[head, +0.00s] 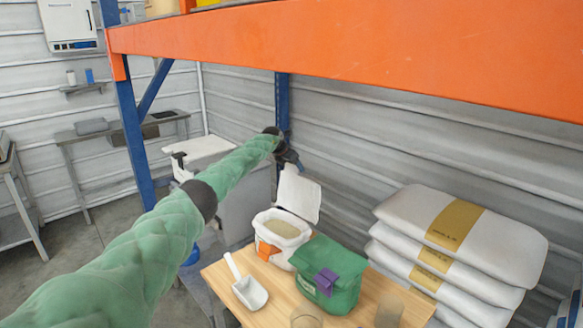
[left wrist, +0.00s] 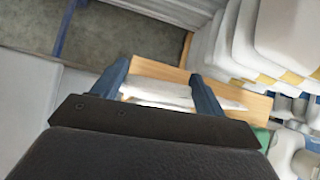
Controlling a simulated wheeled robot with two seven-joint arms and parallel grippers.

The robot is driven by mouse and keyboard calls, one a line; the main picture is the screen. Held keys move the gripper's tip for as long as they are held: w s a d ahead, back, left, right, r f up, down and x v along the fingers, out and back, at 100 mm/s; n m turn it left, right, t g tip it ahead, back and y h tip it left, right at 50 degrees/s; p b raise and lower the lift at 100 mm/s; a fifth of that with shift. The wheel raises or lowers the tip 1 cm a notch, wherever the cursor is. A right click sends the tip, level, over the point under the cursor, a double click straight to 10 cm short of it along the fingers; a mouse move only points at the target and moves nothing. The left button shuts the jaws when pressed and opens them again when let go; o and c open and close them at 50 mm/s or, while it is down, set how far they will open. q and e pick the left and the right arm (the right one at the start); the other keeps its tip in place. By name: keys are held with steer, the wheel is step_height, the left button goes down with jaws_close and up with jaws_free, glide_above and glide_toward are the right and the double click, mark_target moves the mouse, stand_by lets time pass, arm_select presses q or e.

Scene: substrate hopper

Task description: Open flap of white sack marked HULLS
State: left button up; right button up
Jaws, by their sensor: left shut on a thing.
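The white sack (head: 284,228) stands on the wooden table in the head view, with an orange patch on its front; I cannot read a name on it. Its flap (head: 298,194) is raised nearly upright at the back, and pale grainy contents show in the open mouth. My left gripper (head: 294,163) is at the top edge of the flap, shut on it. In the left wrist view the white flap (left wrist: 158,92) lies between the two blue fingers of my left gripper (left wrist: 161,78). My right gripper is not in view.
A closed green sack (head: 328,276) with a purple patch stands right of the white one. A white scoop (head: 249,290) lies on the wooden table (head: 222,276). Stacked large white sacks (head: 450,235) rise at the right. An orange shelf beam (head: 350,52) crosses above.

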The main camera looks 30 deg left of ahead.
arm_select(q)
steer(key=shift+d+f, duration=0.1)
steer(key=shift+f, duration=0.05)
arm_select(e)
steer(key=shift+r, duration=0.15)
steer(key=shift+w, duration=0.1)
arm_select(q)
steer(key=o, duration=1.2)
steer(key=shift+c, duration=0.2)
steer(key=shift+o, duration=1.2)
steer(key=shift+w+f, duration=0.1)
steer(key=shift+w, duration=0.05)
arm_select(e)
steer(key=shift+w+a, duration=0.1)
arm_select(q)
steer(key=shift+s+r, duration=0.25)
steer(key=shift+r, duration=0.15)
steer(key=shift+s+a+r, duration=0.2)
steer(key=shift+a, duration=0.05)
steer(key=d+b+v, duration=0.1)
steer(key=b+v, duration=0.1)
steer(key=v, duration=0.4)
steer(key=shift+a+r, duration=0.15)
steer(key=shift+a, duration=0.2)
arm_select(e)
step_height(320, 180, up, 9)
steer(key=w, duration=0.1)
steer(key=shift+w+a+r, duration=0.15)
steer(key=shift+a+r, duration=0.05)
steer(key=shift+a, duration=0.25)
